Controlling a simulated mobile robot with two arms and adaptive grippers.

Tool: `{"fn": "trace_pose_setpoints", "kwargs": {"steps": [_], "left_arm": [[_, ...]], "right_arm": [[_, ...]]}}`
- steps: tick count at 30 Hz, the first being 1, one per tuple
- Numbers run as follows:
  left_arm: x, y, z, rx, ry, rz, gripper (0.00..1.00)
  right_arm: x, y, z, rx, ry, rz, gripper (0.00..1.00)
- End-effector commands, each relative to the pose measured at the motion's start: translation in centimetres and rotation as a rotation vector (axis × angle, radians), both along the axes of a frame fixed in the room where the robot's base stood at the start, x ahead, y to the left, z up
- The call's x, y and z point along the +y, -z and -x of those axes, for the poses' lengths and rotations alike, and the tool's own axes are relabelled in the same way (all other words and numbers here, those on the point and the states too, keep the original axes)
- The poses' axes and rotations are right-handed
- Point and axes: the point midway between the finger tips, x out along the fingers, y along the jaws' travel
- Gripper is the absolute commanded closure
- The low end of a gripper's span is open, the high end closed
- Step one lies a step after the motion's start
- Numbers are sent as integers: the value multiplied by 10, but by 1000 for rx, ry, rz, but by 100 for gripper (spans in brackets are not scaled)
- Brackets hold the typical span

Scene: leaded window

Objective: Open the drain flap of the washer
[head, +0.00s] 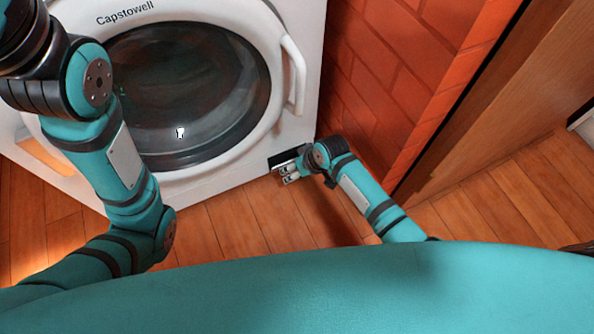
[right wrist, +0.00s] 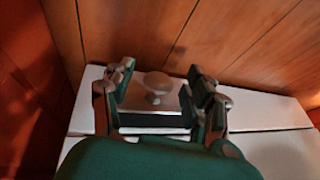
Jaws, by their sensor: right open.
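The white washer (head: 232,185) stands at the upper left of the head view, its round glass door shut. Its drain flap (right wrist: 137,103) shows in the right wrist view as a small grey plate with a round knob (right wrist: 158,84). A dark band (right wrist: 150,124) runs along the plate's near edge; I cannot tell how far the flap stands open. My right gripper (head: 289,173) is at the washer's lower right corner. In the right wrist view its open fingers (right wrist: 160,86) are on either side of the knob, with no clear contact. My left gripper is out of view.
A red brick wall (head: 375,75) stands close to the right of the washer, with a wooden panel (head: 480,110) beyond it. The door's white handle (head: 295,75) is above my right gripper. Wooden floor (head: 240,222) in front of the washer is clear.

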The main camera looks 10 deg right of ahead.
Motion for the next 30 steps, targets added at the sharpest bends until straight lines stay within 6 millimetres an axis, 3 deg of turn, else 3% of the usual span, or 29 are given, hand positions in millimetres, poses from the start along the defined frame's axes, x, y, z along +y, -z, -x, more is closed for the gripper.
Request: {"fn": "trace_pose_setpoints", "kwargs": {"steps": [5, 17, 30], "left_arm": [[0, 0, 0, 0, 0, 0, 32], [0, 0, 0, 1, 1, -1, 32], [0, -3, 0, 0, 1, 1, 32]], "right_arm": [[0, 0, 0, 0, 0, 0, 47], [0, 0, 0, 1, 1, -1, 100], [-1, 1, 3, -19, 0, -7, 100]]}}
